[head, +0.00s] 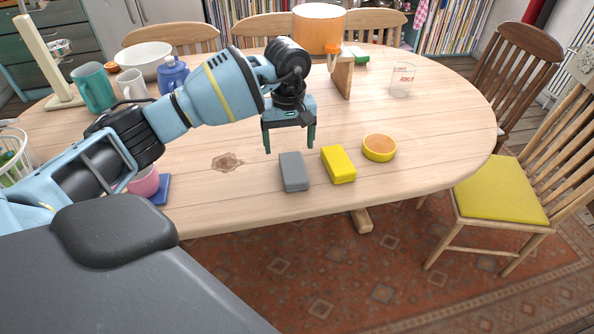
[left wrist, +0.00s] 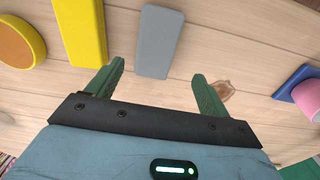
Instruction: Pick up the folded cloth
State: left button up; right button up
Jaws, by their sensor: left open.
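A grey flat block (head: 294,172) lies on the wooden table, near its front edge. A yellow block (head: 338,165) lies just to its right. Either may be the folded cloth; I cannot tell which from their plain surfaces. In the left wrist view the grey block (left wrist: 162,40) is ahead between the fingers, and the yellow block (left wrist: 84,30) is to its left. My left gripper (head: 289,146) is open and empty, pointing down above the table just behind the grey block. My right gripper is not in view.
A round orange-topped piece (head: 379,148) lies right of the yellow block. An orange pot (head: 319,28), a glass beaker (head: 402,80) and a white bowl (head: 146,59) stand farther back. The table's right side is clear.

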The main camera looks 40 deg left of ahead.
aim_at(294, 166)
pick_arm(q)
jog(key=shift+d+f, duration=0.1)
jog(key=shift+f, duration=1.1)
jog(key=shift+d+f, duration=0.2)
jog(key=shift+f, duration=0.65)
jog(key=shift+d+f, duration=0.15)
jog(key=shift+f, duration=0.75)
jog(key=shift+d+f, duration=0.2)
jog(key=shift+f, duration=0.65)
jog(key=c, duration=1.1)
jog(key=shift+o, duration=0.2)
jog(key=shift+r, duration=0.1)
